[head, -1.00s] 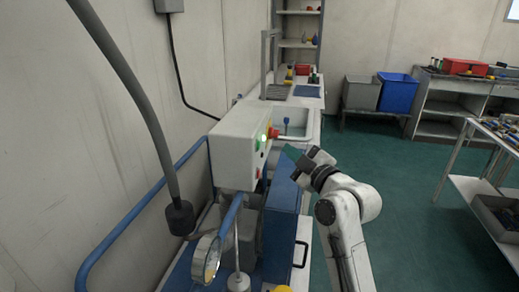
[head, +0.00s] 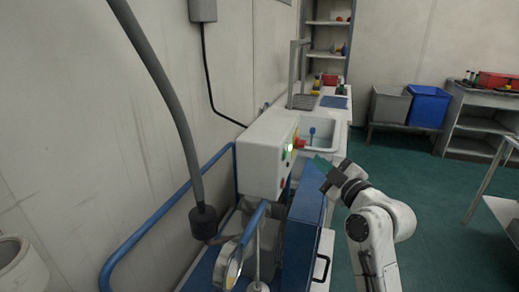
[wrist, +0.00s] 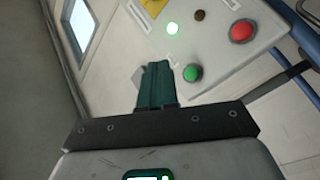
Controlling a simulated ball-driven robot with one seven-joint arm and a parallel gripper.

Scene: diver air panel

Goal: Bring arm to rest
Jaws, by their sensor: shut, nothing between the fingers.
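My gripper (head: 323,165) is at the end of my white arm, to the right of the white control box (head: 262,160). In the wrist view the green fingers of my gripper (wrist: 156,72) are together and hold nothing. The fingertips appear a little apart from the panel, but I cannot tell the exact gap.
A hanging grey hose (head: 168,100) and a blue rail (head: 150,232) are on the left. A pressure gauge (head: 229,270) sits below the box. A sink (head: 322,137) lies behind my gripper. Grey and blue bins (head: 428,106) stand further back. Green floor (head: 440,215) is open to the right.

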